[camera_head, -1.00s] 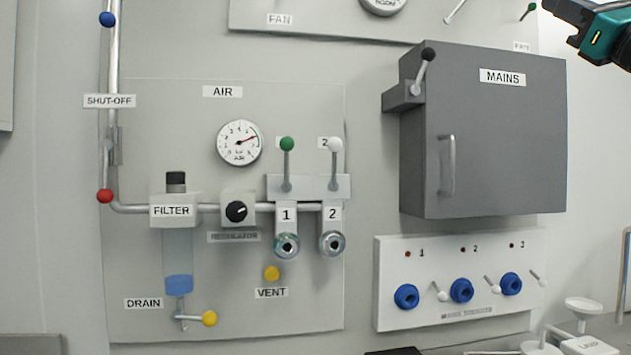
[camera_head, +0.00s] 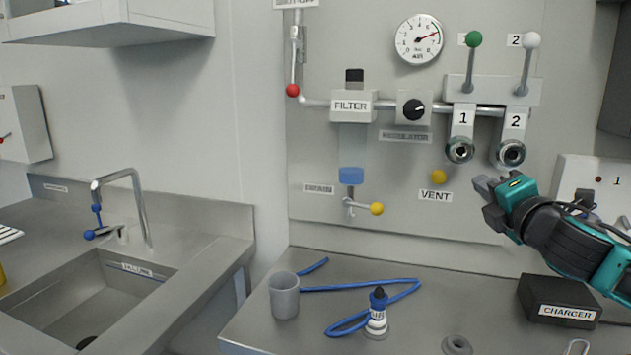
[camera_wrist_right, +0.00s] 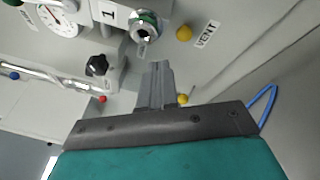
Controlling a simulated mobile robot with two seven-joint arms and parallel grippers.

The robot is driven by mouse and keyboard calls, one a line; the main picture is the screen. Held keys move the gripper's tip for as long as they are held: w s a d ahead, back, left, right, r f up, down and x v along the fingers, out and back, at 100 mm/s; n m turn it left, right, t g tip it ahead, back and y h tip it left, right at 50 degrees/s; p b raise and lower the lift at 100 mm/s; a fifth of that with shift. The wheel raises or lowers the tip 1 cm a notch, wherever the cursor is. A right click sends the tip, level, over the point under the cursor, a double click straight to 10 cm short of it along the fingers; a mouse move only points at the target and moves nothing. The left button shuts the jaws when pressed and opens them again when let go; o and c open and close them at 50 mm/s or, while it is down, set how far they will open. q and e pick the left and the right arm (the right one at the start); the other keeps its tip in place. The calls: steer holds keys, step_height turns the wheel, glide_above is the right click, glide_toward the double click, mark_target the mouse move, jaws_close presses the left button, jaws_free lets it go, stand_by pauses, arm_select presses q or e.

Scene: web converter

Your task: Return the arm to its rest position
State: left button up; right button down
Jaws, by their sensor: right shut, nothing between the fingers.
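My right gripper (camera_head: 486,190) comes in from the right in the head view, in front of the grey air panel. It is just right of the yellow vent knob (camera_head: 438,177) and below the outlets 1 and 2. In the right wrist view its fingers (camera_wrist_right: 157,85) are together with nothing between them. The picture does not show it touching the panel. My left gripper is not in view.
A sink (camera_head: 75,295) with a tap is at the left. A shelf (camera_head: 120,25) overhangs the upper left.

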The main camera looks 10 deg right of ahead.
steer(key=s+a+f+m+g, duration=0.2)
steer(key=s+a+f+m, duration=0.1)
steer(key=f, duration=0.4)
steer(key=s+a+f+m+g, duration=0.2)
steer(key=s+a+f+m, duration=0.1)
steer(key=f, duration=0.5)
steer(key=s+a+f+m+g, duration=0.2)
steer(key=s+a+f+m, duration=0.1)
steer(key=f, duration=0.4)
steer(key=shift+s+a+f+m, duration=0.15)
steer(key=shift+a+f+m, duration=0.25)
steer(key=shift+a, duration=0.2)
steer(key=s+a+f+m+g+y, duration=0.1)
steer(key=s+a+f+m+g, duration=0.25)
steer(key=s, duration=0.35)
steer(key=s+a+f+m+g, duration=0.2)
steer(key=s+f+m, duration=0.25)
steer(key=s, duration=0.35)
steer(key=s+a+f+m+g+y, duration=0.1)
steer(key=s+a+f+m+g, duration=0.25)
steer(key=s, duration=0.35)
steer(key=w+a+f+t+y+b, duration=0.1)
steer(key=w+f+t+b, duration=0.1)
steer(key=f, duration=0.5)
steer(key=w+a+f+n+t+y+b, duration=0.1)
steer(key=w+f+t+b, duration=0.1)
steer(key=w+f+t, duration=0.3)
step_height(320, 180, down, 2)
steer(key=shift+w+a, duration=0.2)
steer(key=shift+w, duration=0.05)
